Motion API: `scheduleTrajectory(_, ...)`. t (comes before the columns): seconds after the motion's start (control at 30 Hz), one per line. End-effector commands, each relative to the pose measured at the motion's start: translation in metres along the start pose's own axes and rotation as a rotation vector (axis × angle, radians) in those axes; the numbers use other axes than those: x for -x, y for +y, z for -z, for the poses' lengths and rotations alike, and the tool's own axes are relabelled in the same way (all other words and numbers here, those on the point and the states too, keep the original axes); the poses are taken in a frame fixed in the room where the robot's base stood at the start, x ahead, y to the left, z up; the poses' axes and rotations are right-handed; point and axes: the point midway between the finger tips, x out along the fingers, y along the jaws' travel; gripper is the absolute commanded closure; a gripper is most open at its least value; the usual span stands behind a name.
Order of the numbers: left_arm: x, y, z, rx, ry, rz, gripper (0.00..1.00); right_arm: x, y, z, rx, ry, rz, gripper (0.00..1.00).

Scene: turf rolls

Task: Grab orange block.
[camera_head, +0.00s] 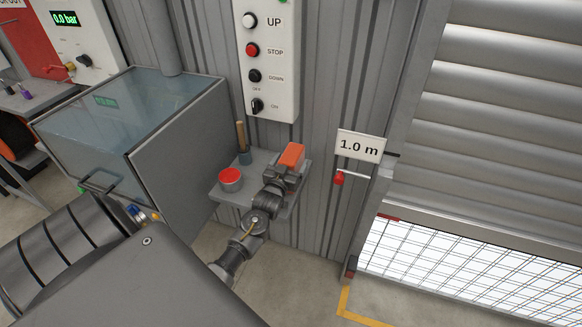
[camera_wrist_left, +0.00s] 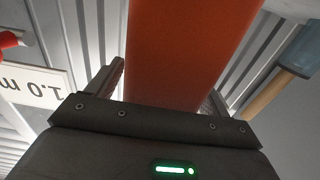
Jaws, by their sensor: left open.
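The orange block (camera_head: 292,154) is on the small grey shelf (camera_head: 262,161) against the corrugated wall, at the shelf's right side. My left gripper (camera_head: 288,168) is right at the block, which sticks out past it toward the wall. In the left wrist view the orange block (camera_wrist_left: 185,50) fills the space between the two fingers of my left gripper (camera_wrist_left: 165,85). The jaws are open around it, and I cannot tell if a finger touches it. The block's lower part is hidden by the gripper. My right gripper is not in view.
A grey pot with a red top (camera_head: 231,178) and a wooden-handled tool in a blue-grey base (camera_head: 243,145) stand left on the shelf. A button panel (camera_head: 268,60) hangs above. A "1.0 m" sign (camera_head: 360,146) is to the right, before a roller shutter (camera_head: 505,110).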

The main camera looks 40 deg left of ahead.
Motion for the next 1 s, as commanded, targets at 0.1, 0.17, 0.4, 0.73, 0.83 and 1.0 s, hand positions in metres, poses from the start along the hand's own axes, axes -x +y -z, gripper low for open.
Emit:
scheduleTrajectory(0.1, 0.000, 0.000, 0.000, 0.000, 0.000, -0.001, 0.20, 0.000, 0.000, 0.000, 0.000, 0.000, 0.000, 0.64)
scheduleTrajectory(0.17, 0.000, 0.000, 0.000, 0.000, 0.000, -0.001, 0.24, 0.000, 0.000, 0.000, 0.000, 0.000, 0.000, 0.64)
scheduleTrajectory(0.4, 0.000, 0.000, 0.000, 0.000, 0.000, 0.000, 0.55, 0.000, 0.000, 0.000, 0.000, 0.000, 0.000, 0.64)
scheduleTrajectory(0.73, 0.000, 0.000, 0.001, 0.000, 0.002, 0.000, 0.71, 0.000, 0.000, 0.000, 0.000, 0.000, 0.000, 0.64)
scheduleTrajectory(0.83, 0.000, 0.000, 0.004, 0.000, 0.003, 0.000, 0.71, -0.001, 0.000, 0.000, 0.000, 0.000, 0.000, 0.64)
scheduleTrajectory(1.0, 0.000, 0.000, 0.020, 0.000, 0.006, 0.000, 0.71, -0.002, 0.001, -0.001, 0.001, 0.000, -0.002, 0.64)
